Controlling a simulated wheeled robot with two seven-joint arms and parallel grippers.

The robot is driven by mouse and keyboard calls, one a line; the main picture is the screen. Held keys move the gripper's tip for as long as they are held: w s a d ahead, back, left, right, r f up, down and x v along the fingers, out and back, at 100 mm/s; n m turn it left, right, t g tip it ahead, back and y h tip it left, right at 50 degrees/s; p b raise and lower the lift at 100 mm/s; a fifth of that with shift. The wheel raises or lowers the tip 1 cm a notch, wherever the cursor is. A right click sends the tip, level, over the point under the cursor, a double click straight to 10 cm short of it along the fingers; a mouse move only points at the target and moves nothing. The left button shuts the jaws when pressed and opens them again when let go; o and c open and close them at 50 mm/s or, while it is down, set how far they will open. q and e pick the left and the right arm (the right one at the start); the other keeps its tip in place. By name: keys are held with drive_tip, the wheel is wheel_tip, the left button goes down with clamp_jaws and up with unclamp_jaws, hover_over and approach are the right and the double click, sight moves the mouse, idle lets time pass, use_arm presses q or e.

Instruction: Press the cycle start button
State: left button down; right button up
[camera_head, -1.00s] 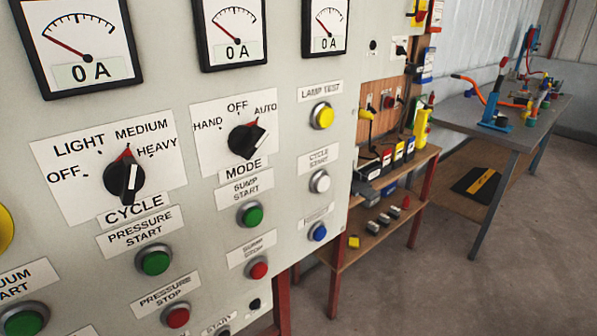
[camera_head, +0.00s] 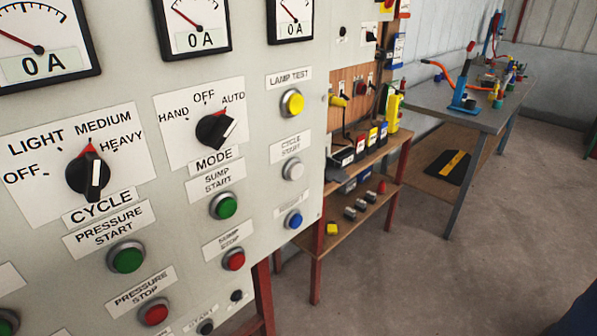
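The cycle start button (camera_head: 293,169) is a white round push button in a metal ring on the grey control panel (camera_head: 255,130), near its right edge. Its label (camera_head: 290,146) reads CYCLE START and sits just above it. The yellow lamp test button (camera_head: 292,103) is above it and a blue button (camera_head: 293,219) is below it. The mode knob (camera_head: 215,129) has its red mark towards AUTO. The cycle knob (camera_head: 89,172) has its red mark near MEDIUM. Neither of my grippers shows in the view.
Green sump start (camera_head: 223,206) and red sump stop (camera_head: 234,259) buttons are left of the white one. A wooden shelf unit (camera_head: 352,239) with small parts stands right of the panel. A grey workbench (camera_head: 480,118) stands beyond it. The floor (camera_head: 400,285) at front right is bare.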

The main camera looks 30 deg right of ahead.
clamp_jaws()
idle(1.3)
